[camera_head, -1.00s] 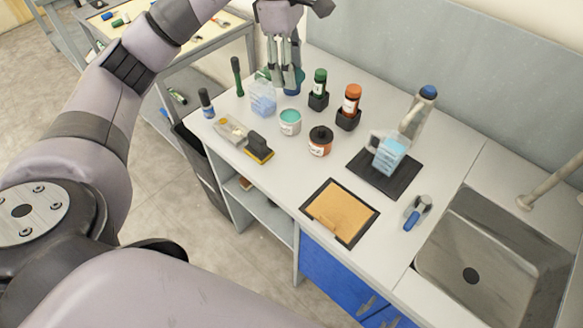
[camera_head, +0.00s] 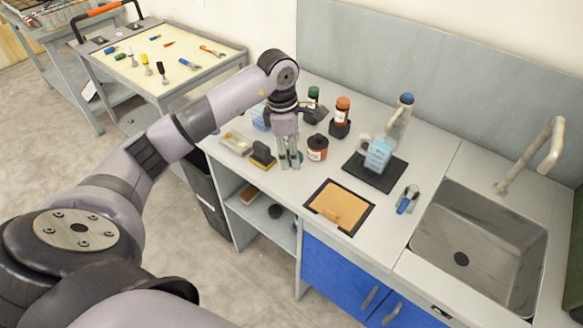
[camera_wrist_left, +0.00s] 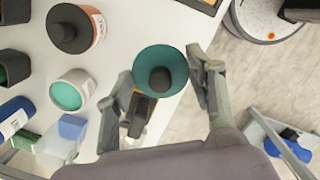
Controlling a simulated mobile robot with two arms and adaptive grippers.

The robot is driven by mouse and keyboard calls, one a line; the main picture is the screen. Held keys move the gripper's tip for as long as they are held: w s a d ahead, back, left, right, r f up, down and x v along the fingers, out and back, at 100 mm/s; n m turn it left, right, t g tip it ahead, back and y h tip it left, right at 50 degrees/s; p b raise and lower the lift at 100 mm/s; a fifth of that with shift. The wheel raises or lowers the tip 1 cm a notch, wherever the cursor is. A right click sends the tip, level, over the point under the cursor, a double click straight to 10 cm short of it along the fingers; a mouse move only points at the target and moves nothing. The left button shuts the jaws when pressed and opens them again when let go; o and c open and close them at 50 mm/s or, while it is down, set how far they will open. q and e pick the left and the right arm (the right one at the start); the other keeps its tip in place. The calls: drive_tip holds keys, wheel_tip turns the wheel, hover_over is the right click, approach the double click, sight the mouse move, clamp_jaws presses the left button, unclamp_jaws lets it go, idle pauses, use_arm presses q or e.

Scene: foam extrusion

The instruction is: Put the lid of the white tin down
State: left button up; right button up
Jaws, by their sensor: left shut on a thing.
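My left gripper (camera_head: 290,165) points down near the front edge of the worktop, left of the brown jar. It is shut on the lid (camera_wrist_left: 174,60), a round teal piece with a dark knob, which sits between the two fingers in the left wrist view. In the head view the lid is mostly hidden by the fingers. I cannot tell whether it touches the worktop. The white tin (camera_wrist_left: 68,92) stands uncovered, with teal inside, left of the gripper in the left wrist view. In the head view the gripper hides the tin. My right gripper is not in view.
A black and yellow brush (camera_head: 262,155) lies close left of the gripper, and the brown jar (camera_head: 317,149) close right. A framed tan board (camera_head: 339,206), a dark mat (camera_head: 392,184) with a blue and white block, and the sink (camera_head: 475,250) are farther right.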

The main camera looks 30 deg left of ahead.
sight(293, 179)
use_arm(q)
wheel_tip(293, 179, down, 3)
drive_tip(key=shift+f, duration=0.15)
wheel_tip(293, 179, down, 4)
drive_tip(key=shift+f+p, duration=0.15)
drive_tip(key=shift+p, duration=0.5)
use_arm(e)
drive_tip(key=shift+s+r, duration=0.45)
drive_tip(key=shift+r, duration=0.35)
use_arm(q)
drive_tip(key=shift+f, duration=0.1)
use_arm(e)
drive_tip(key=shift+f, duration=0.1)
use_arm(q)
drive_tip(key=o, duration=0.4)
drive_tip(key=shift+f, duration=0.1)
drive_tip(key=o, duration=0.5)
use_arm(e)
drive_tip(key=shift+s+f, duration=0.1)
